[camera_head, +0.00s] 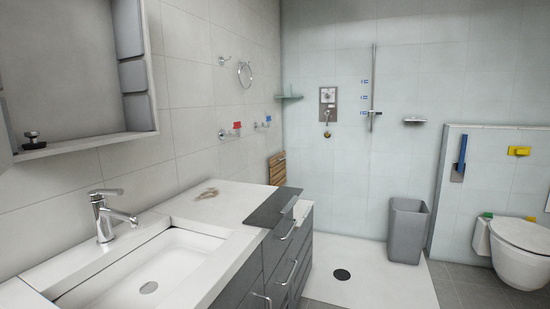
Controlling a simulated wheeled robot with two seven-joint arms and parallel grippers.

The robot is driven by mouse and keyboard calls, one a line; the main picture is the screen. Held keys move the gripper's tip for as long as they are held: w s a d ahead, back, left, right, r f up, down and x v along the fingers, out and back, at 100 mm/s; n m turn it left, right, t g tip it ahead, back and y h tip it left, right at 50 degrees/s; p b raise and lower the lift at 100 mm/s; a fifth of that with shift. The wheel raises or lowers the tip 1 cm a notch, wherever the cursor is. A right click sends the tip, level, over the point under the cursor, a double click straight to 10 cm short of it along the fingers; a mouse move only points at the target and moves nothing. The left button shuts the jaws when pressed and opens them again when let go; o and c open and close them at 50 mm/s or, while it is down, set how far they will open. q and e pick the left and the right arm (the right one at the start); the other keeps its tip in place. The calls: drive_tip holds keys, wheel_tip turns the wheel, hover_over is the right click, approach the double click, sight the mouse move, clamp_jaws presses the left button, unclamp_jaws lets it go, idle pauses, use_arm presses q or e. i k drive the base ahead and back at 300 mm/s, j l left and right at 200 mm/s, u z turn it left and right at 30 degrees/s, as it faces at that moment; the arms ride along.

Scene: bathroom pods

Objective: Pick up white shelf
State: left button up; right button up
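I cannot tell for sure which thing is the white shelf. A greenish corner shelf (289,97) is at the wall corner. An open, light wall cabinet (80,70) at the upper left has a small dark object (33,140) on its bottom board. Neither of my grippers is in view.
The sink (150,278) and vanity counter (225,203) fill the lower left. A dark flat panel (270,208) lies at the counter's far right corner. A grey bin (407,230) and toilet (522,250) stand right. The shower floor (375,275) is clear in front.

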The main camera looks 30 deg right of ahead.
sight(301, 209)
drive_tip(key=z, duration=1.25)
